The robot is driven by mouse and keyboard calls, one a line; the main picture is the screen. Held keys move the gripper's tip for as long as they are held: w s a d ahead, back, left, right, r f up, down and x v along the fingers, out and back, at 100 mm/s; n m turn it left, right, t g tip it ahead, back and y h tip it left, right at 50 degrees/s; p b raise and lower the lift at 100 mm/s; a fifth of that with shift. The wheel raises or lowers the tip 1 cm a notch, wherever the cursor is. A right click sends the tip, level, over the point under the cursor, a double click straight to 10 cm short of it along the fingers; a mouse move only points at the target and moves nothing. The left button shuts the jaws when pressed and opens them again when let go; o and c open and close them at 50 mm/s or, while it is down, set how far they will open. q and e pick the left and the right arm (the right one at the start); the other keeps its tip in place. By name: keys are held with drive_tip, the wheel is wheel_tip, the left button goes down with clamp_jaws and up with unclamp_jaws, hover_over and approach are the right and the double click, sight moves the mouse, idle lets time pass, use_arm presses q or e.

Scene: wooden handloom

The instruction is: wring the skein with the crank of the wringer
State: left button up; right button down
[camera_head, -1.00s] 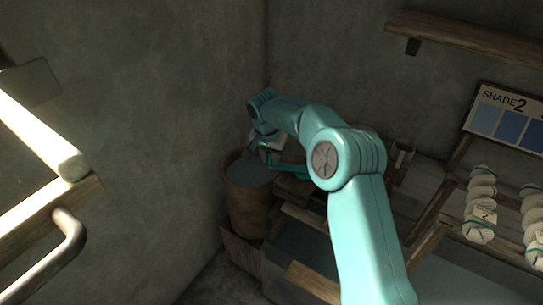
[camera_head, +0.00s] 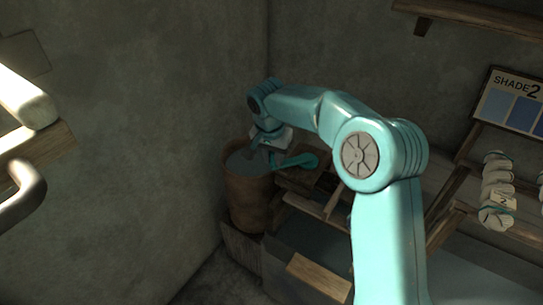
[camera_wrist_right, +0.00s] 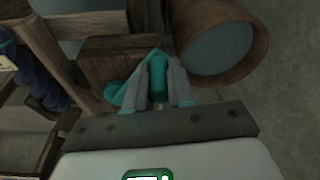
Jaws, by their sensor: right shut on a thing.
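My right gripper (camera_head: 264,139) is at the wringer, beside a round vat, in the head view. In the right wrist view its two grey fingers (camera_wrist_right: 160,84) are shut on the upright teal grip of the crank (camera_wrist_right: 159,77). The crank's teal arm (camera_head: 300,160) shows below and right of the gripper in the head view. The wooden wringer frame (camera_wrist_right: 118,50) stands behind the crank in the wrist view. Dark blue yarn (camera_wrist_right: 45,82) hangs at the left there; I cannot tell whether it is the skein on the wringer. My left gripper is out of view.
The brown vat (camera_head: 247,200) holds grey-blue liquid and stands close to the gripper; it also shows in the wrist view (camera_wrist_right: 260,45). Pale skeins (camera_head: 497,190) hang on a rack at the right under a shade card (camera_head: 510,103).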

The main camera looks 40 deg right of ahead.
drive_tip(key=s, duration=0.1)
drive_tip(key=s+b, duration=0.2)
drive_tip(key=shift+s+a+f, duration=0.1)
drive_tip(key=shift+s+f, duration=0.2)
drive_tip(key=shift+s, duration=0.1)
drive_tip(key=c, duration=1.9)
unclamp_jaws()
drive_tip(key=shift+s+f+b, duration=0.15)
drive_tip(key=shift+s+b, duration=0.55)
drive_tip(key=shift+b, duration=0.1)
drive_tip(key=o, duration=0.8)
drive_tip(key=shift+s, duration=0.1)
drive_tip(key=o, duration=1.1)
drive_tip(key=shift+s+d+r, duration=0.2)
drive_tip(key=shift+s, duration=0.1)
drive_tip(key=shift+w+a+f, duration=0.1)
drive_tip(key=shift+w+a, duration=0.05)
drive_tip(key=shift+w, duration=0.35)
drive_tip(key=w+d+p+v, duration=0.1)
drive_tip(key=p+v, duration=0.6)
drive_tip(key=v, duration=0.1)
drive_tip(key=shift+s+d+r, duration=0.15)
drive_tip(key=shift+d+r, duration=0.05)
drive_tip(key=shift+r, duration=0.15)
